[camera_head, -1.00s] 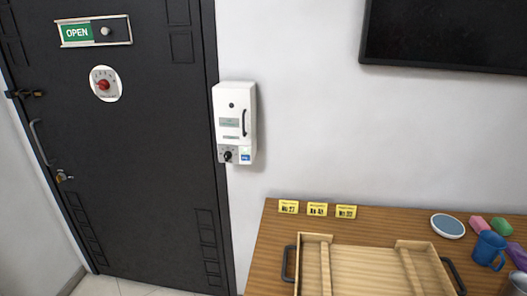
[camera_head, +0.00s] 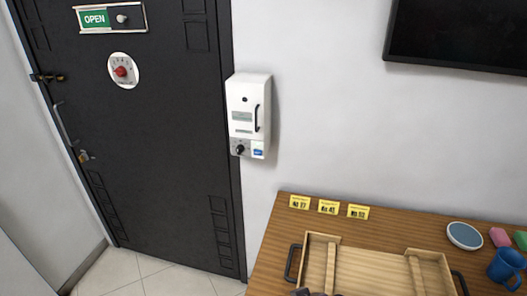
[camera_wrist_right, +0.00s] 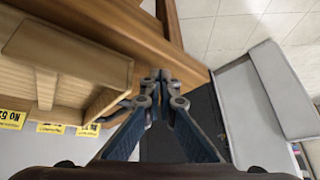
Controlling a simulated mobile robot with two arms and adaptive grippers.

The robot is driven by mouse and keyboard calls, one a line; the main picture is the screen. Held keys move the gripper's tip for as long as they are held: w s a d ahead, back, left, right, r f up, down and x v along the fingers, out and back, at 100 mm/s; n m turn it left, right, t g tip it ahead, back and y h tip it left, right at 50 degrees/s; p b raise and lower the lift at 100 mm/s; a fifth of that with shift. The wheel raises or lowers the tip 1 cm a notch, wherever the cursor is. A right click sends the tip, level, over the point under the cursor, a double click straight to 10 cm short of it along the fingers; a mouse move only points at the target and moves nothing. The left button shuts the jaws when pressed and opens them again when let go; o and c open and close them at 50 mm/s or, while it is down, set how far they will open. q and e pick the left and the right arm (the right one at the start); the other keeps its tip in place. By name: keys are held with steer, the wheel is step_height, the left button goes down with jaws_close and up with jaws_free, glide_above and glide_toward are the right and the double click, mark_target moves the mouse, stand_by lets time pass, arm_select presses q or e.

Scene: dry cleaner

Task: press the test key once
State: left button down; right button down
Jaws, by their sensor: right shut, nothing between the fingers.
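A white wall box (camera_head: 248,112) hangs on the wall just right of the black door. It has a door with a dark vertical handle, a black knob (camera_head: 240,149) at its lower left and a small blue key (camera_head: 258,153) at its lower right. The lettering on the blue key is too small to read. My right gripper (camera_wrist_right: 160,78) is shut and empty in the right wrist view, near the edge of the wooden table and well apart from the box. My left gripper is not in view.
The wooden table (camera_head: 268,274) carries a wooden tray (camera_head: 375,270), several yellow number cards, a blue-topped dish (camera_head: 464,236) and a blue mug (camera_head: 506,267). A dark screen (camera_head: 460,35) hangs upper right. The floor before the door (camera_head: 150,150) is clear.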

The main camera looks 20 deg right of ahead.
mark_target(258, 153)
steer(key=w+r+t, duration=0.1)
steer(key=w, duration=0.2)
steer(key=w+r+m, duration=0.1)
steer(key=w, duration=0.3)
steer(key=w+a+r+t, duration=0.1)
steer(key=w, duration=0.3)
steer(key=shift+r+t+y, duration=0.1)
steer(key=shift+t+y, duration=0.2)
steer(key=shift+y, duration=0.1)
steer(key=w+d+r+m+t, duration=0.1)
steer(key=w+r+m+t, duration=0.1)
steer(key=w+r, duration=0.6)
steer(key=w+d+r+m+t+y, duration=0.1)
steer(key=w+r+t, duration=0.3)
steer(key=w+r, duration=0.4)
steer(key=w+m, duration=0.1)
steer(key=w, duration=0.3)
steer(key=shift+w+m+t, duration=0.3)
steer(key=shift+w, duration=0.1)
steer(key=w+d+b, duration=0.5)
steer(key=w+b, duration=0.1)
steer(key=w, duration=0.1)
steer(key=shift+w, duration=0.15)
